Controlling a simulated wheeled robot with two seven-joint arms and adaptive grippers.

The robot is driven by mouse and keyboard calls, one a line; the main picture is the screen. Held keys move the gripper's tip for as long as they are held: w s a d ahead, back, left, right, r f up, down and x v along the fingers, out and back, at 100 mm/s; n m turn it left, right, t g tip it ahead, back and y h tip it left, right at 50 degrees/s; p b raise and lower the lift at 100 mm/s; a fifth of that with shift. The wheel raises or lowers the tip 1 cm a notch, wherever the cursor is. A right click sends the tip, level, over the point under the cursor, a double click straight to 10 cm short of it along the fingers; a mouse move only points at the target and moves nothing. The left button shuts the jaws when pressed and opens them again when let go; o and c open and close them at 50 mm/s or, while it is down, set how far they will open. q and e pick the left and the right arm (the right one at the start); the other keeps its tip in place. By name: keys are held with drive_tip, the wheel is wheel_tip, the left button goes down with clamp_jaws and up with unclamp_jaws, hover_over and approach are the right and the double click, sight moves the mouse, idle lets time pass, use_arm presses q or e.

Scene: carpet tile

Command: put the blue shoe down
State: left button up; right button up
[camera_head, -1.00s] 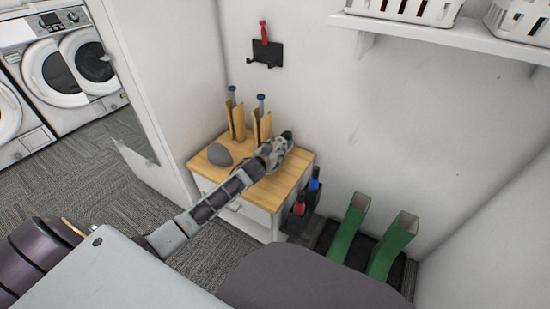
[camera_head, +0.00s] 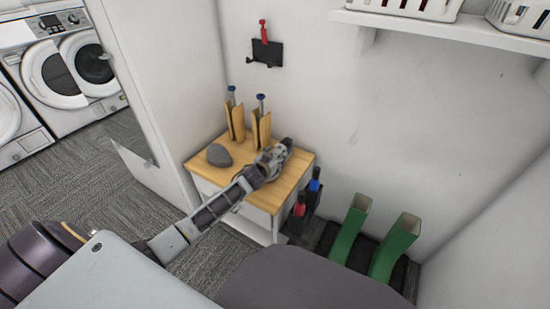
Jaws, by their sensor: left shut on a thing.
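My left gripper (camera_head: 281,149) is over the right part of the wooden top of the small white cabinet (camera_head: 292,188). It is shut, with its fingers pointing toward the back wall. The blue shoe does not show clearly; what the gripper holds is hidden behind its fingers and wrist. I cannot tell whether the held thing touches the top. My right gripper is not in view.
A grey rounded lump (camera_head: 219,155) and two wooden holders (camera_head: 261,131) with blue-topped items stand on the cabinet. Red- and blue-topped items (camera_head: 314,186) stand beside it. Green boot-like tubes (camera_head: 394,248) stand at right. A wall shelf (camera_head: 450,40) holds white baskets.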

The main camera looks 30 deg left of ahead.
use_arm(q)
drive_tip(key=o, duration=1.4)
drive_tip(key=shift+o, duration=0.2)
drive_tip(key=shift+s, duration=0.2)
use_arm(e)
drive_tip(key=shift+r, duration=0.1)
use_arm(q)
drive_tip(key=shift+p+v, duration=0.5)
drive_tip(key=shift+v, duration=0.6)
drive_tip(key=shift+p+v, duration=0.75)
drive_tip(key=shift+v, duration=2)
drive_tip(key=shift+p+v, duration=0.65)
drive_tip(key=shift+v, duration=0.65)
drive_tip(key=shift+s+d+r, duration=0.1)
drive_tip(key=shift+s+r, duration=0.25)
drive_tip(key=shift+s, duration=0.25)
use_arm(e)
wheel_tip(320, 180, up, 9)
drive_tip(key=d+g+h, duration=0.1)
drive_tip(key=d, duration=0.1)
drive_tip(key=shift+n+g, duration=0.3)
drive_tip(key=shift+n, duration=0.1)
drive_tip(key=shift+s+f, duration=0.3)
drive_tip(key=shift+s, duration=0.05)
